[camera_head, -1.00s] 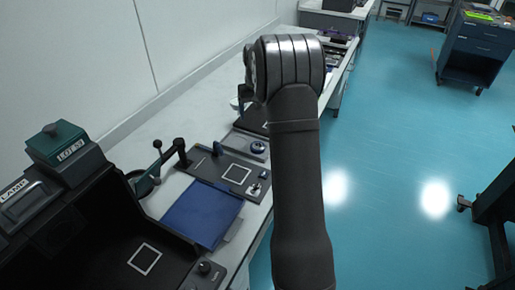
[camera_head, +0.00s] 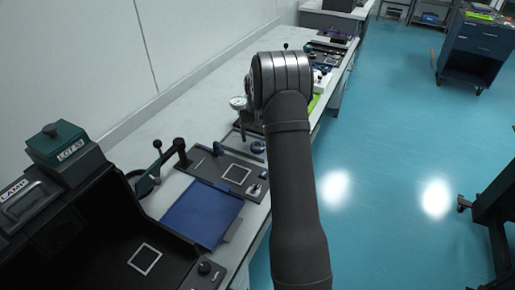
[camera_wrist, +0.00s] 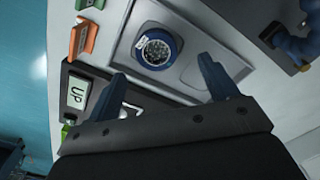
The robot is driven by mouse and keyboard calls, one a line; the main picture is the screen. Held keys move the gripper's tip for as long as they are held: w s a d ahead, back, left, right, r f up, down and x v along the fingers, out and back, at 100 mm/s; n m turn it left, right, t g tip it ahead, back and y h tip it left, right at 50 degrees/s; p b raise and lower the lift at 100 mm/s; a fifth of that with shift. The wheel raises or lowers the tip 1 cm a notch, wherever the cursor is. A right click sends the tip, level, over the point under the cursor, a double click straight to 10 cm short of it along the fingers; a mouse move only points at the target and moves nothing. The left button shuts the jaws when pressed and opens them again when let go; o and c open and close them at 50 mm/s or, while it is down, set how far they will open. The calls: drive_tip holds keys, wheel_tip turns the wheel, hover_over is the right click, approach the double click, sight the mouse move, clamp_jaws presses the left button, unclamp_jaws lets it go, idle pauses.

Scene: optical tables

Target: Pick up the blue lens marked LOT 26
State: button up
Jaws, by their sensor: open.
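A round lens with a blue rim (camera_wrist: 157,48) and a dark patterned centre lies in a pale grey tray (camera_wrist: 128,43) in the wrist view. A small white label sits at its left edge; its lettering is too small to read. My gripper (camera_wrist: 162,70) is open and empty, its two blue fingers apart on either side below the lens, not touching it.
In the head view, a blue mat (camera_head: 201,213) and a box marked LOT 53 (camera_head: 68,152) stand nearer.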

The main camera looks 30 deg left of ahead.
drive_tip(key=f, duration=0.5)
drive_tip(key=shift+d+f, duration=0.1)
drive_tip(key=shift+d, duration=0.15)
drive_tip(key=shift+c, duration=0.5)
drive_tip(key=shift+w, duration=0.1)
drive_tip(key=c, duration=1)
